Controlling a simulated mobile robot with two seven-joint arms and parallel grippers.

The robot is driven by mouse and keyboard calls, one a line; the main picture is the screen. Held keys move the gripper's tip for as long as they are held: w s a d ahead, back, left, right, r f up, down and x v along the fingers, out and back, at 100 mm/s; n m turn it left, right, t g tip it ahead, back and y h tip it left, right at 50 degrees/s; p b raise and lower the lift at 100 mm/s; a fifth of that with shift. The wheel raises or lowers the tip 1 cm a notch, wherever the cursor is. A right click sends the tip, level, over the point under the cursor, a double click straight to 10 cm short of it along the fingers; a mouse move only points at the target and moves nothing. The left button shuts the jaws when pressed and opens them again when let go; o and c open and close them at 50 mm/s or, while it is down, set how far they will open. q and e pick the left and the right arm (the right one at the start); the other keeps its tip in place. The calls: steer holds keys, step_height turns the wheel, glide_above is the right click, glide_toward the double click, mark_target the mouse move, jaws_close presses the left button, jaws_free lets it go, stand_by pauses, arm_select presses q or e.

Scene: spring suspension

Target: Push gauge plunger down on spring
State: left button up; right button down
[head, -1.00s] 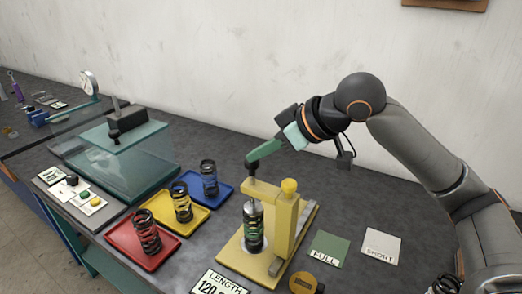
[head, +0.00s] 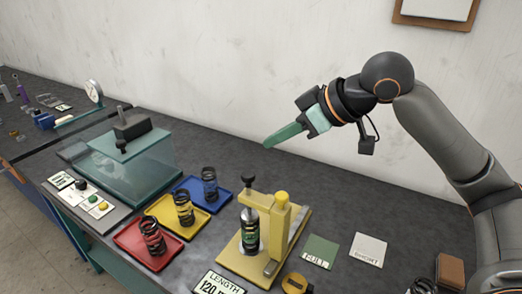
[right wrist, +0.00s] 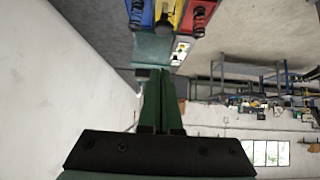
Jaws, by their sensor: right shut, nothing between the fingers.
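The yellow gauge (head: 281,228) stands on the bench with a spring (head: 250,232) upright under its arm. The plunger (head: 248,182) has a black knob on top, above the gauge arm. My right gripper (head: 268,145) is shut and empty, in the air above and a little to the right of the plunger, apart from it. Its green fingers also show close together in the right wrist view (right wrist: 160,80). My left gripper is not in view.
Red (head: 133,252), yellow (head: 164,209) and blue (head: 222,192) trays each hold a spring, left of the gauge. A FULL pad (head: 320,249) and a SHORT pad (head: 368,247) lie to its right. A clear glass-like box (head: 125,170) stands further left.

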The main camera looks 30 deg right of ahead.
steer(key=shift+v, duration=1.7)
steer(key=shift+r, duration=0.1)
steer(key=shift+a, duration=0.1)
